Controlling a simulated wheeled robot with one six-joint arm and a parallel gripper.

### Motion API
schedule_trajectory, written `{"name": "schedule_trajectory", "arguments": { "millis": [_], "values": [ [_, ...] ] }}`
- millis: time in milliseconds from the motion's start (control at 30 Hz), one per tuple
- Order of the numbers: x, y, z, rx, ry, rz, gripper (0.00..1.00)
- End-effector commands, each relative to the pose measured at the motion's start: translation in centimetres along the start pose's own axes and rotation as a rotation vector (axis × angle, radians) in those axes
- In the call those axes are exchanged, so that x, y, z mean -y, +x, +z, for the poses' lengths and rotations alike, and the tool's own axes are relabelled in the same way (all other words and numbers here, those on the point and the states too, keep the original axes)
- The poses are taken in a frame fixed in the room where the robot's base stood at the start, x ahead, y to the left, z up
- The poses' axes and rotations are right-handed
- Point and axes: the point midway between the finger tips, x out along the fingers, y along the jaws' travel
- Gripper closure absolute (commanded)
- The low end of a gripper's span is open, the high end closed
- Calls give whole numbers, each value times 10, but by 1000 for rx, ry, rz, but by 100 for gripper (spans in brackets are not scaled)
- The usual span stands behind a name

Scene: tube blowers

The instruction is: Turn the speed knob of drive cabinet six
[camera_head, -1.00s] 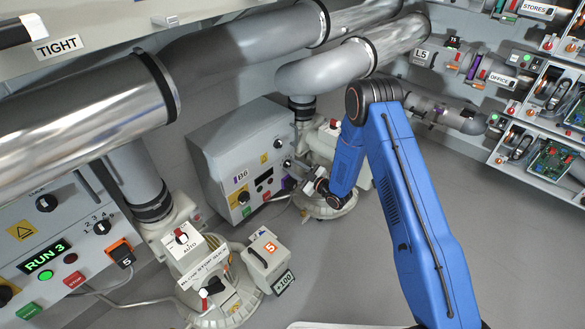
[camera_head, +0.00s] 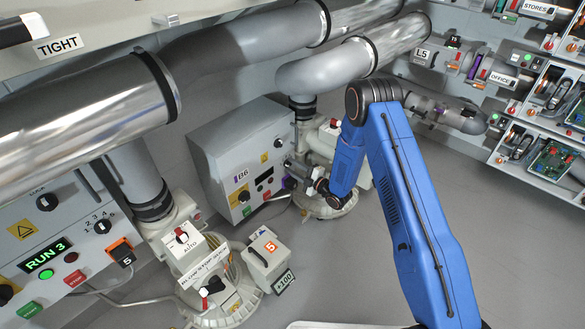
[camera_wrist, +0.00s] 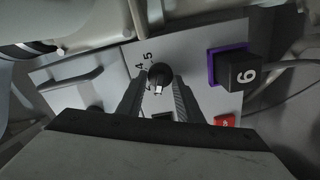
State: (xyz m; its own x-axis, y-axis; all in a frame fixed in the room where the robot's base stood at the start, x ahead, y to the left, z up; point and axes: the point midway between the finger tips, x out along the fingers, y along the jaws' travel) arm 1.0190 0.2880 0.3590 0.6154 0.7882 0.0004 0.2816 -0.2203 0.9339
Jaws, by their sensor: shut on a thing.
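Drive cabinet six (camera_head: 215,150) is the grey box labelled B6 in the middle of the head view. Its front faces my arm. In the wrist view, its speed knob (camera_wrist: 159,76) is black and round with a white pointer mark, beside printed numbers of which 4 and 5 are readable. My gripper (camera_wrist: 161,82) has one finger on each side of the knob and is shut on it. In the head view, my gripper (camera_head: 291,164) is at the right part of the cabinet front and hides the knob there.
A black plug (camera_wrist: 240,72) marked 6, with a purple collar, sits close beside the knob. A red button (camera_wrist: 225,121) is near it. A large duct (camera_head: 330,72) passes above the cabinet. The floor (camera_head: 480,220) at right is clear.

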Motion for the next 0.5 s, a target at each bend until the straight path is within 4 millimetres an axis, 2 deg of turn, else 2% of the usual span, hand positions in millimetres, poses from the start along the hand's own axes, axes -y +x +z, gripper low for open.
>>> {"name": "schedule_trajectory", "arguments": {
  "millis": [500],
  "values": [
    [2,-1,0,0,-31,-4,90]
  ]
}}
